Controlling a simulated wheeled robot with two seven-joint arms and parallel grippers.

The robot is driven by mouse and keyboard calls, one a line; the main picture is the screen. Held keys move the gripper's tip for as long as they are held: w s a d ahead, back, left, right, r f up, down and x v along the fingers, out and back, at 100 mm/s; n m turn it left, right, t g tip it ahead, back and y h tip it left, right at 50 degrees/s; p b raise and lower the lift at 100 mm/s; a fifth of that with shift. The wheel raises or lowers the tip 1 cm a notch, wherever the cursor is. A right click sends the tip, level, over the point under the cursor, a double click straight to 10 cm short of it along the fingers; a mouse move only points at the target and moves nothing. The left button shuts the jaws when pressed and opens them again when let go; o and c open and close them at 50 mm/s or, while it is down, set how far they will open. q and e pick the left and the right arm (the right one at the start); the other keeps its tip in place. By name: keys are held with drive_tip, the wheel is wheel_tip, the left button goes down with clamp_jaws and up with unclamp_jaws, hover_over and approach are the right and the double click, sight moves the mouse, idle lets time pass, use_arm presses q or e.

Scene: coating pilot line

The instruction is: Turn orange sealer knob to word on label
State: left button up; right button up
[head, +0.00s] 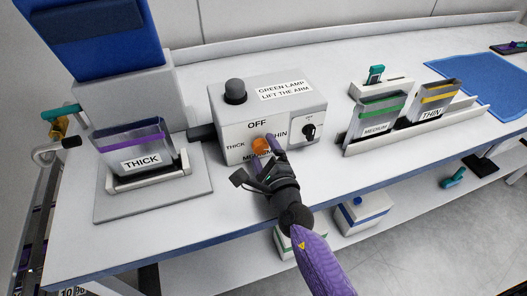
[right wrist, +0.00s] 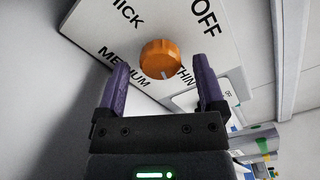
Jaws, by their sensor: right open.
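The orange knob (head: 260,146) is on the front of a light grey control box (head: 230,115), with OFF above, THICK left, THIN right and MEDIUM below. In the right wrist view the knob (right wrist: 160,58) has a short white mark on its lower rim; which word it points at is hard to tell. My right gripper (head: 268,152) is open, its purple fingers either side of the knob in the head view. In the right wrist view, the gripper (right wrist: 164,72) shows apart from the knob. A pouch labelled THICK (head: 141,161) stands in a holder at left. My left gripper is out of view.
The box bears a black button (head: 235,91), a GREEN LAMP LIFT THE ARM label (head: 285,90) and a small black switch (head: 309,131). Pouches marked MEDIUM (head: 377,120) and THIN (head: 433,103) stand in a rack at right. A blue mat (head: 478,82) lies beyond.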

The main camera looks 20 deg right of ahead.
drive_tip(key=shift+w, duration=0.3)
drive_tip(key=shift+c, duration=0.2)
clamp_jaws()
drive_tip(key=shift+m, duration=0.3)
